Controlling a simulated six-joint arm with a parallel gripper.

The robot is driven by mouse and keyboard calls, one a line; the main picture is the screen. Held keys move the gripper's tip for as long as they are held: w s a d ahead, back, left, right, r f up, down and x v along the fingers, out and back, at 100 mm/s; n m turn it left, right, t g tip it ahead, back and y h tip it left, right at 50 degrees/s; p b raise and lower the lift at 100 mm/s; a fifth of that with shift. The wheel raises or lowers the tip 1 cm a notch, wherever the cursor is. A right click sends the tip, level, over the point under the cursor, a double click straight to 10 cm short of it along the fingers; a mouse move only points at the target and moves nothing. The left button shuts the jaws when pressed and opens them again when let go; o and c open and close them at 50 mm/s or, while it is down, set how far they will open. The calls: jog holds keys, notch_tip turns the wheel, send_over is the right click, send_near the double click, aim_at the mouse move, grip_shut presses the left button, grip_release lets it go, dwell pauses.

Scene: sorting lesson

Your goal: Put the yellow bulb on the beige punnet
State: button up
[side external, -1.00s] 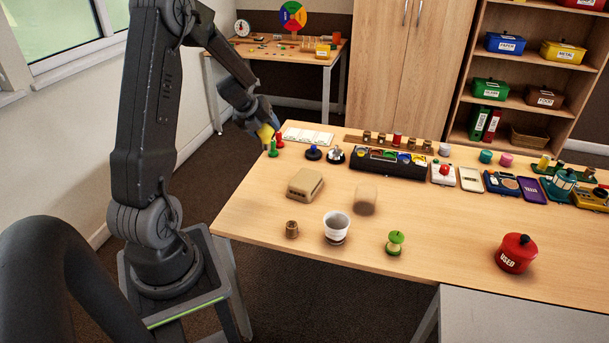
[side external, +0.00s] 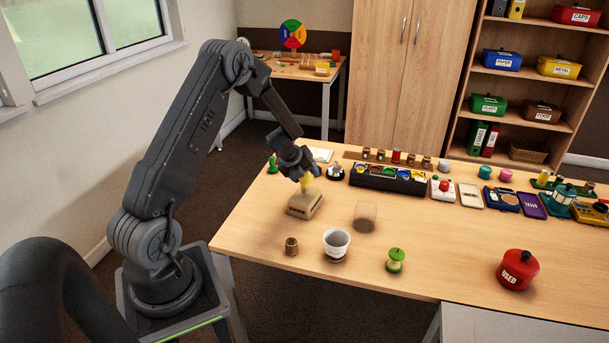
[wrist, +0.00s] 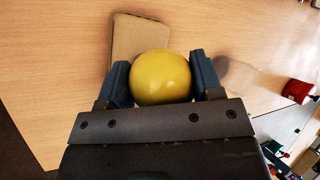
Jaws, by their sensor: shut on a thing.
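My gripper (side external: 306,177) is shut on the yellow bulb (side external: 306,185), which sits between its two fingers. In the wrist view the bulb (wrist: 162,78) is round and fills the space between the dark fingertips of my gripper (wrist: 160,80). The beige punnet (side external: 304,207) rests on the table, just under and slightly left of the bulb in the side view. In the wrist view the punnet (wrist: 138,38) shows beyond the bulb, partly hidden by it. I cannot tell whether the bulb touches the punnet.
A clear glass (side external: 365,216) stands right of the punnet. A black tray (side external: 388,180) lies behind. A red pot (side external: 517,268) is far right.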

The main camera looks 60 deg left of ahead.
jog(key=shift+f, duration=0.3)
jog(key=shift+f, duration=0.1)
jog(key=o, duration=0.7)
